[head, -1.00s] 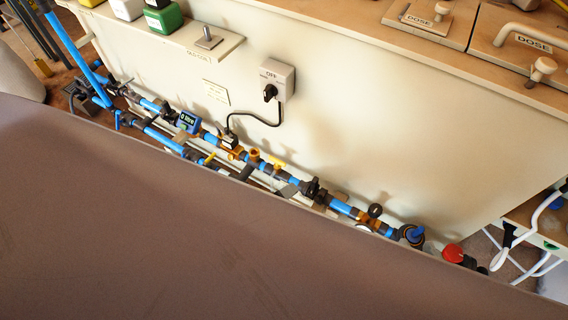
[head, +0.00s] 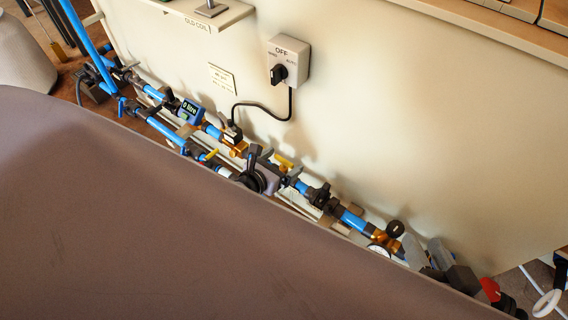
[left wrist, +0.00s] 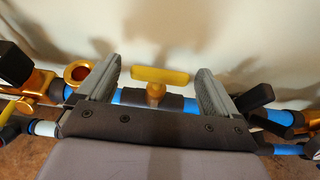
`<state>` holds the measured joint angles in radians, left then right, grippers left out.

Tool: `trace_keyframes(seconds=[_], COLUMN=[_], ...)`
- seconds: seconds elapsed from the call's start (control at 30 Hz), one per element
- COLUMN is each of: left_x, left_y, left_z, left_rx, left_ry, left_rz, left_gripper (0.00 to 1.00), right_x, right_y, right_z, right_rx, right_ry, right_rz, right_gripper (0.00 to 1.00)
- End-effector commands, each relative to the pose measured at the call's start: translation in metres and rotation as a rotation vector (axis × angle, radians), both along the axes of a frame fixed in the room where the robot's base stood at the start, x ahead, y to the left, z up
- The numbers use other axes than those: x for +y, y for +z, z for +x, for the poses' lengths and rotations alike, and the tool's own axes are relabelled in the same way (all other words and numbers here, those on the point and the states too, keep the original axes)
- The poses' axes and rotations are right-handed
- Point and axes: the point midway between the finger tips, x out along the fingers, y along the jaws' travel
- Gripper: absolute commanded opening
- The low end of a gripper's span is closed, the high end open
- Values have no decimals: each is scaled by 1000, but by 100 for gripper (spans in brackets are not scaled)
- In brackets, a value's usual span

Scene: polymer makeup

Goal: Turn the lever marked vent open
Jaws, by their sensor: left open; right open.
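A yellow lever handle (left wrist: 160,76) sits on a brass stem on the blue pipe, lying crosswise in the left wrist view. It also shows in the head view (head: 285,163). No vent marking is readable on it. My left gripper (left wrist: 158,67) is open, with one grey finger on each side of the yellow handle and gaps between. In the head view my left gripper (head: 271,165) is at the pipe run, partly hiding the fittings. My right gripper (head: 440,256) is open at the right end of the pipes, near a round black-and-brass fitting.
A pale wall panel stands right behind the pipes. It carries a switch box (head: 288,60) marked OFF with a black cable. A meter (head: 190,111), a second yellow lever (head: 208,155) and a brass ring fitting (left wrist: 78,72) are nearby. A red knob (head: 490,289) is far right.

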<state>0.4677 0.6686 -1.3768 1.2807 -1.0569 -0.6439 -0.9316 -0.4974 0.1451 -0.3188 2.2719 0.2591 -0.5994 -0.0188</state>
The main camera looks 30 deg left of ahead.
Motion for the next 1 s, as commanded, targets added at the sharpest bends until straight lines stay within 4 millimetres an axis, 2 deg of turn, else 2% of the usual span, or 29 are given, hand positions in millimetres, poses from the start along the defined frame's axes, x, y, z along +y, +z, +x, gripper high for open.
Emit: trace_keyframes(seconds=[0.1,0.4,0.47,0.5,0.57,0.6,1.0], left_x=[-1,-2,-2,-2,-2,-2,-3], left_y=[-5,-5,-5,-5,-5,-5,-3], left_z=[10,12,12,12,12,12,11], left_rx=[-1,1,1,1,1,1,2], left_ry=[1,1,1,1,1,1,71], left_rz=[-1,-2,-2,-2,-2,-3,-4], left_gripper=[94,94,77,64,45,42,42], right_x=[4,5,5,5,5,5,2], right_y=[-2,-1,-1,-1,-1,-1,7], right_z=[1,1,1,1,1,1,2], right_rx=[0,2,2,2,3,3,-8], right_ry=[7,10,10,10,11,10,3], right_rz=[23,33,33,33,32,32,7], right_gripper=[43,43,43,43,43,43,43])
